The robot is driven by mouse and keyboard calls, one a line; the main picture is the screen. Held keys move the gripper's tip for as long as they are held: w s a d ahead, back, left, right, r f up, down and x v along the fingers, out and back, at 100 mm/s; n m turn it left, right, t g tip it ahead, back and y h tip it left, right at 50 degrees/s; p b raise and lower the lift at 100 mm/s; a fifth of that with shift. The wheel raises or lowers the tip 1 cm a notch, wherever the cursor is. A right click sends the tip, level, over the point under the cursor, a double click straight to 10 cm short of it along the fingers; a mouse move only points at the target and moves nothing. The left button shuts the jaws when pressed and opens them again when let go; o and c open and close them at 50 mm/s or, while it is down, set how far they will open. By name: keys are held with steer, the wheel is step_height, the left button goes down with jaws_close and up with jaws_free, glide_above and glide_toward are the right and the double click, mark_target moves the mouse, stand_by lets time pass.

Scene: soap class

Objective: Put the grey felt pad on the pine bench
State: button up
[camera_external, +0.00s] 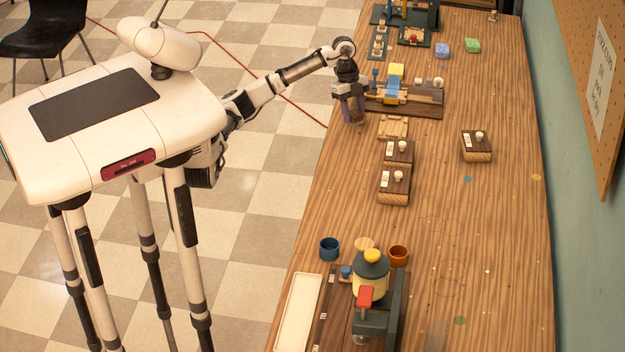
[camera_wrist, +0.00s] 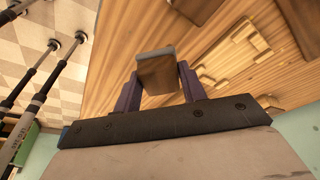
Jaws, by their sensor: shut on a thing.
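My gripper (camera_external: 350,112) is over the left edge of the long striped-wood bench top (camera_external: 510,200), beside a small machine. In the wrist view its purple fingers (camera_wrist: 158,88) are shut on a brown block with a grey layer along its far edge. I take this to be the grey felt pad (camera_wrist: 155,52), as the grey layer looks like felt; most of its visible face is brown. The bench top also fills much of the wrist view (camera_wrist: 110,50). I cannot tell whether the held piece touches the wood.
A small pale wooden piece (camera_external: 393,127) lies right of my gripper. Brown blocks with white knobs (camera_external: 394,184) stand nearby, one (camera_external: 476,146) farther right. The machine with a yellow block (camera_external: 396,71) is close by. Blue (camera_external: 442,49) and green (camera_external: 472,45) pieces lie behind. The right middle is mostly clear.

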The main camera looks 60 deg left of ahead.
mark_target(353, 133)
steer(key=shift+f, duration=2.2)
steer(key=shift+f, duration=0.2)
steer(key=o, duration=1)
steer(key=shift+r, duration=0.15)
steer(key=v, duration=1.2)
